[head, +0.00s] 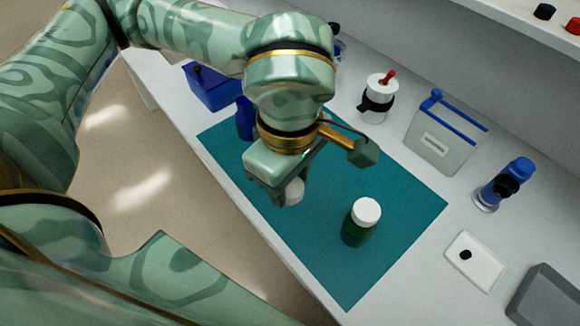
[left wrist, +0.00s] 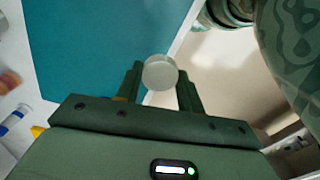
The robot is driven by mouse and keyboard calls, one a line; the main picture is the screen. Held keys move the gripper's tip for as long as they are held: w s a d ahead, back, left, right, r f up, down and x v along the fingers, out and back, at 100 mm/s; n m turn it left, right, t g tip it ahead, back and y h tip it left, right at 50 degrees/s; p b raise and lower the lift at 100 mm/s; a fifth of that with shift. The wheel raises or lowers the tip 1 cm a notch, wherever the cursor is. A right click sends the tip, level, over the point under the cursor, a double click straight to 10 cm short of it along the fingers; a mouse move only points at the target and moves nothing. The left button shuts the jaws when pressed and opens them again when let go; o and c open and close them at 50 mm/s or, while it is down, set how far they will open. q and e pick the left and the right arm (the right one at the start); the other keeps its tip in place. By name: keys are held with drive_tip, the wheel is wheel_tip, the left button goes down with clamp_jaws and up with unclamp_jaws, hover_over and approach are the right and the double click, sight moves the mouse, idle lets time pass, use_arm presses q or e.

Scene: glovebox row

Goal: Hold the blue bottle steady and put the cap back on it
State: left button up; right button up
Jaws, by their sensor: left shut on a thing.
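My left gripper (head: 284,192) is above the teal mat (head: 402,196) and points down. It is shut on a white round cap (head: 294,191). In the left wrist view, the cap (left wrist: 160,72) sits between the two fingertips, over the mat's edge. The blue bottle (head: 245,119) stands near the far left part of the mat, partly hidden behind my left arm; its top is hard to make out. The cap is apart from the blue bottle. My right gripper is not in view.
A green bottle (head: 361,226) with a white cap stands on the mat's right part. Behind the mat are a blue bin (head: 212,88), a white canister with a red top (head: 378,95), a grey caddy (head: 440,140) and a blue device (head: 508,182). The mat's front right is clear.

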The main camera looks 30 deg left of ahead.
use_arm(q)
drive_tip(key=shift+w+a+r+m, duration=0.1)
drive_tip(key=shift+w+a+m, duration=0.1)
drive_tip(key=shift+m, duration=0.35)
drive_tip(key=shift+w+a+r+m, duration=0.1)
drive_tip(key=shift+w+m, duration=0.1)
drive_tip(key=shift+m, duration=0.35)
drive_tip(key=w+a+r+m+p, duration=0.1)
drive_tip(key=w+a+m, duration=0.2)
drive_tip(key=m, duration=1.1)
drive_tip(key=a, duration=0.2)
drive_tip(key=shift+w+a+r, duration=0.15)
drive_tip(key=shift+w+a, duration=0.15)
drive_tip(key=shift+a, duration=0.05)
